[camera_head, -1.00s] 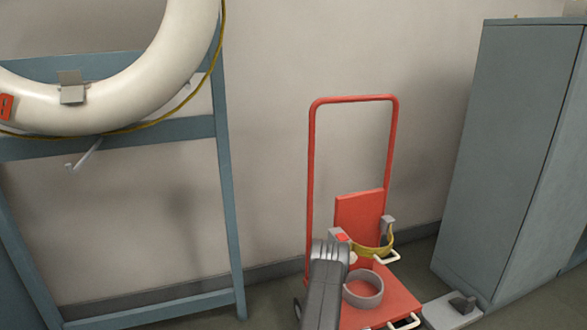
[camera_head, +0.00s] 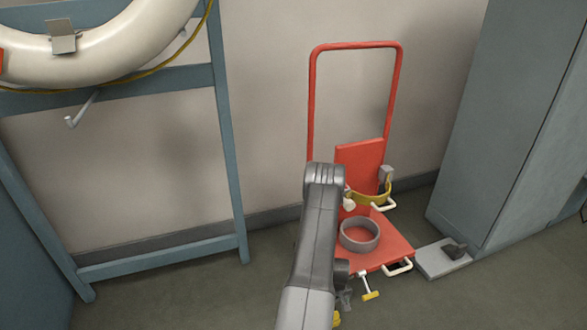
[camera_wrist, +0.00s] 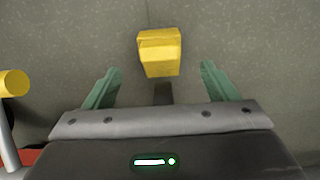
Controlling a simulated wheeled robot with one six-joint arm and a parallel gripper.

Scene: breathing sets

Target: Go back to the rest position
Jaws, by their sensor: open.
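My gripper (camera_wrist: 161,68) is open in the wrist view, its two green fingers spread apart. A yellow block-shaped part (camera_wrist: 160,52) with a dark stem shows between and beyond the fingertips. I cannot tell whether anything touches it. In the head view my arm reaches up and bends down in front of the red trolley (camera_head: 400,250). The gripper end is mostly hidden behind the arm, low in the picture, with a bit of yellow (camera_head: 337,319) below it.
The trolley has a grey ring (camera_head: 360,246), a yellow strap (camera_head: 370,198) and a yellow-tipped lever (camera_head: 370,295). A grey cabinet (camera_head: 500,140) stands right, with a floor pedal (camera_head: 450,258) before it. A blue frame (camera_head: 228,140) holds a white lifebuoy (camera_head: 120,40). Floor at left front is clear.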

